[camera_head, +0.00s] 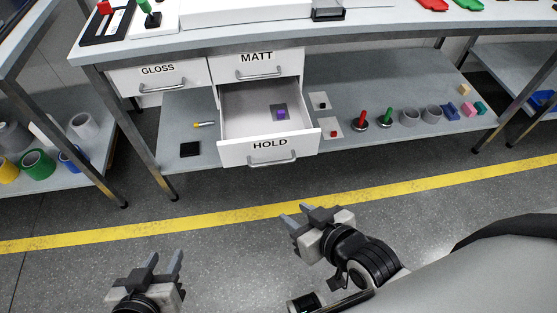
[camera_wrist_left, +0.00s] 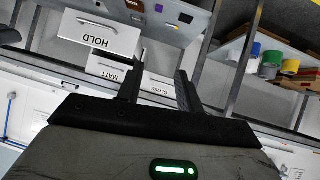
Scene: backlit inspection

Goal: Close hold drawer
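The white HOLD drawer (camera_head: 268,152) is pulled out under the bench, its front facing me with a grey bar handle (camera_head: 274,162). A small purple object on a dark square (camera_head: 279,113) lies inside it. The drawer front also shows upside down in the left wrist view (camera_wrist_left: 98,34). My left gripper (camera_head: 164,262) is open and empty, low at the left, well short of the drawer. Its spread fingers also show in the wrist view (camera_wrist_left: 161,85). My right gripper (camera_head: 296,214) is open and empty over the floor, in front of the drawer and apart from it.
The MATT drawer (camera_head: 258,66) above and the GLOSS drawer (camera_head: 158,77) to the left look shut. The lower shelf (camera_head: 345,88) holds several small items right of the drawer. Table legs (camera_head: 137,150) stand at the left. The floor (camera_head: 235,245) before the drawer is clear.

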